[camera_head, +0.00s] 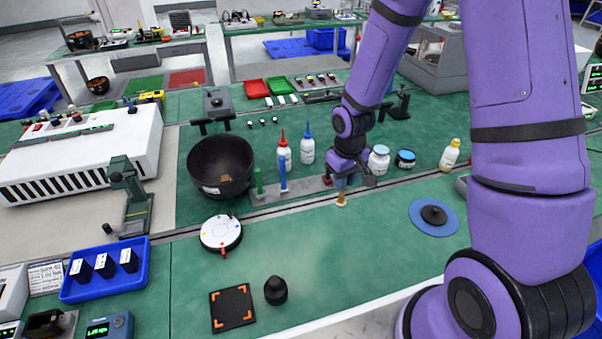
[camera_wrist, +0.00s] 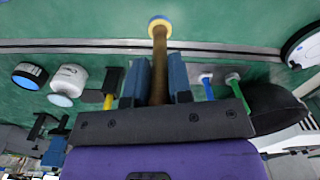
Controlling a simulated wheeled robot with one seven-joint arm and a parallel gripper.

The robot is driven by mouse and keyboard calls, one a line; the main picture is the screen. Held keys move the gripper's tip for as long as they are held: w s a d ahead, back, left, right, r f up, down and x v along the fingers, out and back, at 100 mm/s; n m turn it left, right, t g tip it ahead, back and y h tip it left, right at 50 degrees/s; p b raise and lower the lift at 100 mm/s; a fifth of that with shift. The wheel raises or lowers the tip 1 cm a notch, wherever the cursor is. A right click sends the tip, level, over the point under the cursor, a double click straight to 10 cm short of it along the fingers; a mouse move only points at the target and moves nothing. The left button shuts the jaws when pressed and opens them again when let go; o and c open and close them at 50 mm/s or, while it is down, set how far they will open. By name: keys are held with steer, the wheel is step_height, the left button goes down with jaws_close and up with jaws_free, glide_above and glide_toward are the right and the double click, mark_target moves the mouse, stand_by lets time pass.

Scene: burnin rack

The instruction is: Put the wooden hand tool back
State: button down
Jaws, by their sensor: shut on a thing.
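The wooden hand tool (camera_wrist: 159,65) is a brown shaft with a pale yellow, blue-ringed end. My gripper (camera_wrist: 157,85) is shut on it in the wrist view, with a blue finger on each side. In the head view my gripper (camera_head: 344,181) is above the green bench, just right of the grey tool rack (camera_head: 300,191), and the tool's yellowish end (camera_head: 341,199) shows below it. A green tool (camera_head: 259,181) and a blue tool (camera_head: 282,172) stand upright in the rack. The rack's right end is partly hidden by my gripper.
A black bowl (camera_head: 220,165) and a white round device (camera_head: 221,233) lie left of the rack. Red-capped (camera_head: 283,152) and blue-capped (camera_head: 307,146) bottles stand behind it. White (camera_head: 378,160) and dark (camera_head: 405,159) jars stand right of my gripper.

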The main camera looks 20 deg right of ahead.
steer(key=w+a+f, duration=0.2)
steer(key=w, duration=0.5)
steer(key=w+a+f, duration=0.3)
steer(key=w, duration=0.5)
steer(key=shift+w, duration=0.25)
steer(key=shift+f, duration=0.1)
steer(key=c, duration=1)
jaws_free()
steer(key=shift+c, duration=0.2)
